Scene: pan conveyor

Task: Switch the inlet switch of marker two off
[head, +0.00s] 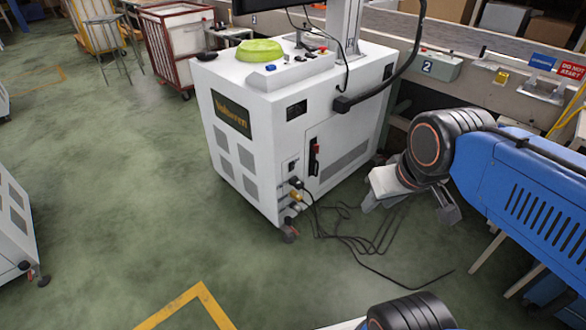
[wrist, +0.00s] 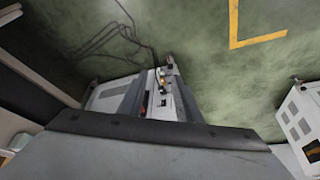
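A white cabinet machine (head: 252,150) stands left of my gripper, with a small blue "2" label (head: 254,19) beside its top. A small dark fitting (head: 292,165), perhaps the inlet switch, is low near its corner; its on or off position is too small to tell. Plugs with black and yellow parts (head: 295,183) sit just below it. A red and black handle (head: 315,159) is on the adjoining face. The plug area also shows in the wrist view (wrist: 162,82). My gripper (head: 408,208) is right of the cabinet, fingers apart, empty, not touching it.
Black cables (head: 365,240) lie on the floor between the cabinet and my arm. A grey box marked "2" (head: 432,67) is on the bench behind. A red-framed cart (head: 180,45) stands at the back left. The green floor (head: 130,210) at front left is clear.

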